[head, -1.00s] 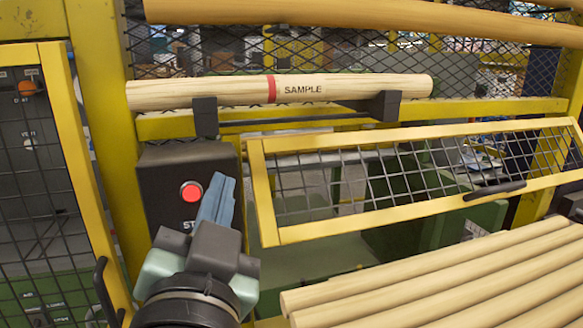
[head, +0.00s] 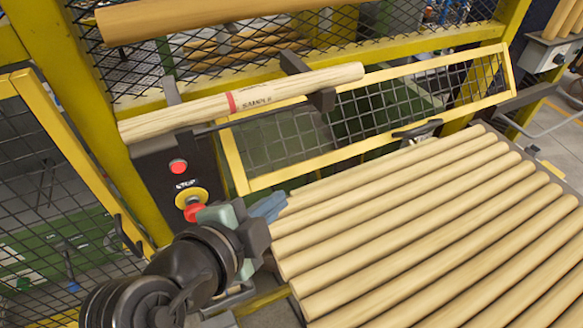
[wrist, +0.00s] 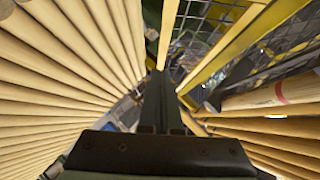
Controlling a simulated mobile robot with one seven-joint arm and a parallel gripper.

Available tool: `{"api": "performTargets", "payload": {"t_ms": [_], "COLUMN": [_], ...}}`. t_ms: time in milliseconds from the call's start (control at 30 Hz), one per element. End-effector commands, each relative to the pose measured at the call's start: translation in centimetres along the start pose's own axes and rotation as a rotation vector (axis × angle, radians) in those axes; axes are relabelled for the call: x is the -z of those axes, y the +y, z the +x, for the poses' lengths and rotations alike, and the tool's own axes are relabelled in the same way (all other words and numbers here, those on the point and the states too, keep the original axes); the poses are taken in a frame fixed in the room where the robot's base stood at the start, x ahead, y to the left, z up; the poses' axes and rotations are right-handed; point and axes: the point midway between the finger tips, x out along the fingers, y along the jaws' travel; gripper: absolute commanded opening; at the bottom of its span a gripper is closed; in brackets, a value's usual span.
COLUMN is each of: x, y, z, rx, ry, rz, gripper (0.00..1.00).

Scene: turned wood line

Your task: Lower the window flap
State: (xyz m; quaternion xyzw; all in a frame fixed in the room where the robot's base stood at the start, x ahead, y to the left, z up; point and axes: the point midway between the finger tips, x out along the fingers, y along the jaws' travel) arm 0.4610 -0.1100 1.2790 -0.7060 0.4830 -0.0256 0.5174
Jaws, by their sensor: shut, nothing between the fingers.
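The window flap is a yellow frame with dark wire mesh (head: 352,168), with a dark handle (head: 418,131) on its lower bar toward the right. It slants across the opening in the yellow guard, behind the rods. Whether it is fully raised or partly lowered I cannot tell. My gripper (head: 270,207), with bluish fingers, is shut and empty. In the wrist view the shut fingers (wrist: 162,100) point toward yellow bars and mesh.
Several pale rods (head: 420,215) lie side by side in front of the flap. A SAMPLE rod (head: 250,100) rests on dark brackets above it. A control box with a red button (head: 178,166) and a red-and-yellow stop knob (head: 193,205) stands left of the flap.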

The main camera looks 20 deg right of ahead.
Motion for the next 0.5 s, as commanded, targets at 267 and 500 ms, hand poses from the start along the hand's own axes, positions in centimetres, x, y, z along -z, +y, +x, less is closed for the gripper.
{"api": "performTargets", "payload": {"t_ms": [267, 500], "x": [0.3, -0.2], "y": [-0.1, -0.2], "z": [5.1, 9.8], "rx": [-0.007, -0.002], "ry": [0.003, -0.001], "rz": [-0.002, -0.003], "gripper": [0.00, 0.00]}}
